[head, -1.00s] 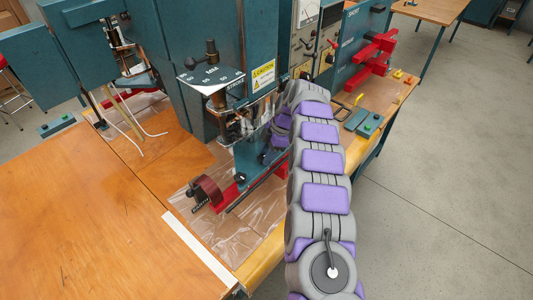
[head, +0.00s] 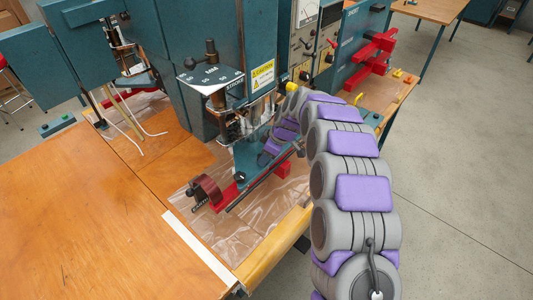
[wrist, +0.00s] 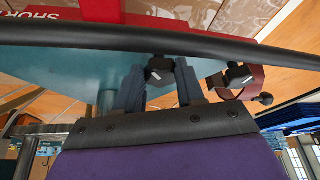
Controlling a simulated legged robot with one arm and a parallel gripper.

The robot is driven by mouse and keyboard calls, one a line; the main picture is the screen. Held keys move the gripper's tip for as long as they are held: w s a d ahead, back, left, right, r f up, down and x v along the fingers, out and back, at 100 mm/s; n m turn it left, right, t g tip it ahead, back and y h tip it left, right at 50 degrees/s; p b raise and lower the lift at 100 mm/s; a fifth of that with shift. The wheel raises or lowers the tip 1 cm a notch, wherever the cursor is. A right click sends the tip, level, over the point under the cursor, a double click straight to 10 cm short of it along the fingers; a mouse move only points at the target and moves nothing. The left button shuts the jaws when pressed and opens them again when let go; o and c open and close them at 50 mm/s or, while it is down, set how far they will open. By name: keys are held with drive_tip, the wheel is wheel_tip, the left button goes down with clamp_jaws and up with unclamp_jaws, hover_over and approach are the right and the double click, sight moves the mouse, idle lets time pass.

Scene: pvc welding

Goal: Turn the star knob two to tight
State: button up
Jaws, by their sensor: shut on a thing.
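My gripper (wrist: 161,85) shows in the wrist view with its two dark blue-grey fingers on either side of a black star knob (wrist: 159,69). It is shut on that knob, which sits at the teal plate (wrist: 60,70) of the welding machine. A second black knob (wrist: 236,75) is to the right, outside the fingers, by a dark red curved part (wrist: 250,82). In the head view a black knob (head: 240,177) shows on the machine's teal lower arm. My fingertips are hard to make out there. I cannot tell how tight the held knob is.
A dark red wheel (head: 207,189) and red blocks (head: 283,169) sit beside the machine's lower arm. A black bar crosses close above my fingers in the wrist view (wrist: 160,40). The wooden table (head: 80,215) at left is clear. Clear plastic sheeting (head: 250,228) lies under the machine.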

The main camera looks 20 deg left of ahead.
drive_tip(key=m, duration=0.1)
drive_tip(key=m+t+p, duration=0.1)
drive_tip(key=m, duration=0.1)
drive_tip(key=m+p, duration=0.1)
drive_tip(key=shift+s+a+r+t, duration=0.1)
drive_tip(key=shift+s+r+t, duration=0.2)
drive_tip(key=shift+t, duration=0.1)
drive_tip(key=shift+a+f+m+t+h+p, duration=0.1)
drive_tip(key=shift+m+t+h+p, duration=0.15)
drive_tip(key=shift+m+p, duration=0.6)
drive_tip(key=shift+a+m+t+h+p, duration=0.15)
drive_tip(key=shift+m+t+p, duration=0.1)
drive_tip(key=shift+m+p, duration=0.55)
drive_tip(key=shift+d+m, duration=0.1)
drive_tip(key=shift+m, duration=0.15)
drive_tip(key=o, duration=1)
drive_tip(key=shift+f, duration=0.15)
drive_tip(key=shift+o, duration=0.2)
drive_tip(key=shift+s, duration=0.1)
drive_tip(key=shift+s+d+r, duration=0.1)
drive_tip(key=shift+d+r, duration=0.05)
drive_tip(key=shift+r, duration=0.25)
drive_tip(key=p+v, duration=0.1)
drive_tip(key=v, duration=1.5)
drive_tip(key=shift+a+r, duration=0.2)
drive_tip(key=shift+a, duration=0.05)
